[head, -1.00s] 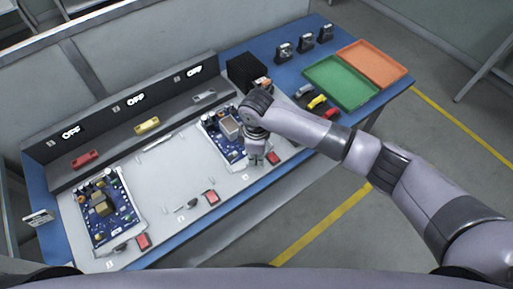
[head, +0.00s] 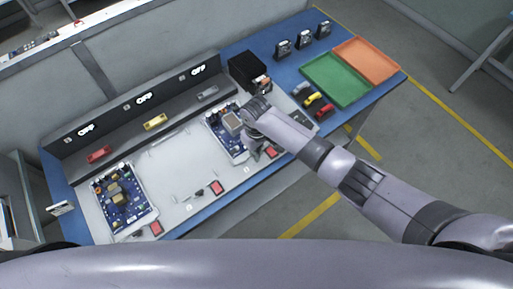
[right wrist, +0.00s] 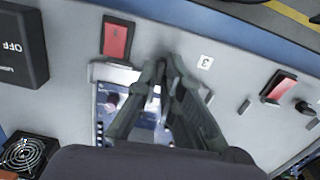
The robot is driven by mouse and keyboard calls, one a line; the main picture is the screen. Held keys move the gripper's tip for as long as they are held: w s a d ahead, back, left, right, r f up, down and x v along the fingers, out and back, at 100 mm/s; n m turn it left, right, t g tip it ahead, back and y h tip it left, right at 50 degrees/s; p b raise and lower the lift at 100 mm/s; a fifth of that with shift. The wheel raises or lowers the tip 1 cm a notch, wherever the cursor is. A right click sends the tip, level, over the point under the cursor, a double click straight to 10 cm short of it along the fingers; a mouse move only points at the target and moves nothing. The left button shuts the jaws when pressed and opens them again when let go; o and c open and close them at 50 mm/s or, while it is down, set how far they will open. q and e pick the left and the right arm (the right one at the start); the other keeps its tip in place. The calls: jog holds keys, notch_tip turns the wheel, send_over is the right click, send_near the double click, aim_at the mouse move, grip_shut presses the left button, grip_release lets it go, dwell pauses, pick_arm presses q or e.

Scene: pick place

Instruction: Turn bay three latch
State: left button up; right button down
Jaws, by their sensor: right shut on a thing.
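Bay three is the right-hand bay of the bench, with a blue circuit board (head: 226,122) and a red switch (head: 270,152). The red switch also shows in the right wrist view (right wrist: 117,41), as does the "3" label (right wrist: 205,62). My right gripper (head: 254,146) is down at the front edge of that board. In the right wrist view its fingers (right wrist: 166,68) are closed together between the red switch and the label. The bay three latch is hidden between the fingertips, so its angle cannot be told. My left gripper is not in view.
Another circuit board (head: 124,199) lies in the left bay. The middle bay has a red switch (head: 216,188) and a black knob (head: 199,193). A black box (head: 247,70), a green tray (head: 337,79) and an orange tray (head: 369,61) stand to the right.

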jog(key=shift+m, duration=0.4)
jog(key=shift+w, duration=0.1)
jog(key=c, duration=1.7)
grip_release()
notch_tip(320, 180, up, 12)
jog(key=shift+r, duration=0.1)
